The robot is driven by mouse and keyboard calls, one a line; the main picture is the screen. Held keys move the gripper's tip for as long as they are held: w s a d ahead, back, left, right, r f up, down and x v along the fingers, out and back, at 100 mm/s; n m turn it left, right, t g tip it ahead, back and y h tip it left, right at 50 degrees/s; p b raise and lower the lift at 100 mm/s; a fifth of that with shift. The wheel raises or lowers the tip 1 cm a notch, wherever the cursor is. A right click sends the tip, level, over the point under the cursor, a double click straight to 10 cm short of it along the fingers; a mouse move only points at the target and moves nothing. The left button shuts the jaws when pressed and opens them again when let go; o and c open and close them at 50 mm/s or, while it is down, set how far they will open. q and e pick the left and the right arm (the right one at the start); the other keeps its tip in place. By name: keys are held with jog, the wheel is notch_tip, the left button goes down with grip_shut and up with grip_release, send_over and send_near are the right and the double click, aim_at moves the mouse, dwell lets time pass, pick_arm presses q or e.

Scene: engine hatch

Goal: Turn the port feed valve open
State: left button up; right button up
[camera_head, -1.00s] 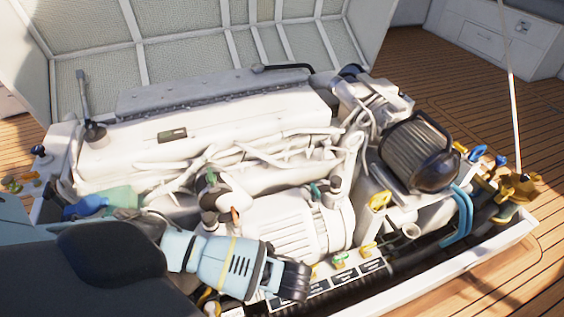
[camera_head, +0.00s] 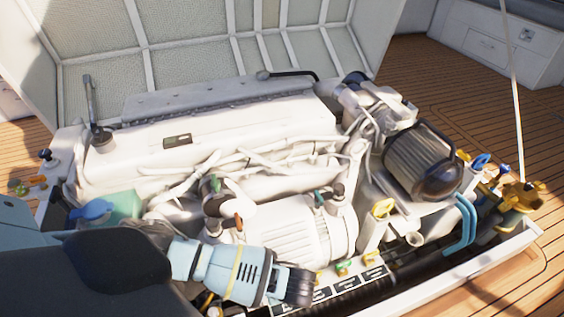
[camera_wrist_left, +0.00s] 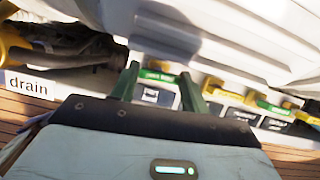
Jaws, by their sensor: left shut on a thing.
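A row of small valves runs along the front edge of the engine, with dark label plates below that are too small to read. In the left wrist view, a green-and-yellow valve handle (camera_wrist_left: 157,75) lies between the fingers of my left gripper (camera_wrist_left: 160,82). The gripper is shut on this handle. I cannot read whether it is the port feed valve. In the head view, my left gripper (camera_head: 296,290) reaches down to the left end of the label row, and its body hides the held handle. My right gripper is not in view.
A yellow handle (camera_wrist_left: 222,93) and a second green handle (camera_wrist_left: 272,107) sit just to the right. The white engine block (camera_wrist_left: 235,35) rises close behind. Wooden deck (camera_head: 500,280) lies free at the right.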

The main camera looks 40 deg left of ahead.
pick_arm(q)
jog(key=shift+d+n+g+p, duration=0.1)
jog(key=shift+n+g+p, duration=0.3)
jog(key=shift+n+p, duration=0.5)
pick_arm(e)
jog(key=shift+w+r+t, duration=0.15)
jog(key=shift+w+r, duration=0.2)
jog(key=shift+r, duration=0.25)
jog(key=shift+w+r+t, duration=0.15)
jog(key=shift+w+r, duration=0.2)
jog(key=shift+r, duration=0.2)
pick_arm(q)
jog(key=o, duration=1)
jog(key=p+v, duration=0.3)
jog(key=v, duration=0.4)
jog(key=shift+d+r, duration=0.15)
jog(key=shift+r, duration=0.2)
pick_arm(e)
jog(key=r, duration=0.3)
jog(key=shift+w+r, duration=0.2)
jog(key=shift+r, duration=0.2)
pick_arm(q)
jog(key=shift+c, duration=0.3)
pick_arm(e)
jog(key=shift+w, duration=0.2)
